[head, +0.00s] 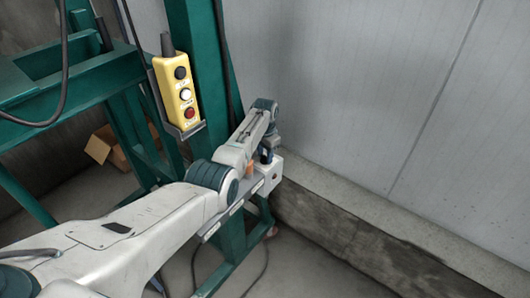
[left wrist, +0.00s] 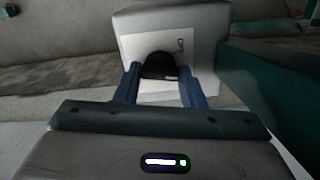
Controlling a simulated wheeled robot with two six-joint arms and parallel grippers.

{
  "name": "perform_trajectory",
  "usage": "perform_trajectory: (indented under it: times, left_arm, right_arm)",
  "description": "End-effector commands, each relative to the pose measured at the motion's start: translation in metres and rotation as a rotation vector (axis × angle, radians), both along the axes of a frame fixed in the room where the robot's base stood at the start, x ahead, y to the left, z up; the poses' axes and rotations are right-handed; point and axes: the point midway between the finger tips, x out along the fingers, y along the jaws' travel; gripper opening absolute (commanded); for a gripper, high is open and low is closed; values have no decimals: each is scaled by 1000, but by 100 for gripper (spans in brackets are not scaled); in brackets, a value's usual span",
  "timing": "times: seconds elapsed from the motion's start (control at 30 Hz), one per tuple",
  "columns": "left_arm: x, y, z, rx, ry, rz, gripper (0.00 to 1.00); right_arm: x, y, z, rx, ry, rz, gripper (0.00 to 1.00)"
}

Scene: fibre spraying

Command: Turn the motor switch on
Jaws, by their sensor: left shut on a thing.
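The motor switch is a black rounded knob (left wrist: 160,65) on a white plate on the front of a pale grey box (left wrist: 205,48). In the head view the box (head: 273,172) sits beside the green frame at the end of my left arm. My left gripper (left wrist: 159,72) has one blue finger on each side of the knob and is shut on it. In the head view the gripper (head: 267,156) points down at the box, and the knob is hidden. A small mark shows on the plate, too small to read. My right gripper is in neither view.
A yellow control pendant (head: 176,92) with black, white and red buttons hangs in a holder on the green steel frame (head: 201,45). A grey panel wall (head: 350,80) stands above a concrete ledge (head: 400,235) at right. A cardboard box (head: 101,144) lies behind the frame.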

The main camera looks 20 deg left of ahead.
Motion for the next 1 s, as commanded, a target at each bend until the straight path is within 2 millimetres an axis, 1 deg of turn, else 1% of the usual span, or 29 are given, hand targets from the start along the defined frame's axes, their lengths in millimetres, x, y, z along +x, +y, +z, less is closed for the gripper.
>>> perform_trajectory:
  times: [0.03,0.2,0.5,0.7,1.0]
  left_arm:
    - [1,0,3,0,-4,-40,14]
    - [1,0,3,0,-5,-181,14]
    - [2,0,3,0,-5,-356,14]
    - [2,0,3,0,-6,-413,14]
    - [2,0,3,0,-6,-433,14]
  right_arm:
    - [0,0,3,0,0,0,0]
    - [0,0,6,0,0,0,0]
    - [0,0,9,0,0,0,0]
    - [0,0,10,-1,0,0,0]
    - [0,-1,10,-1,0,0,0]
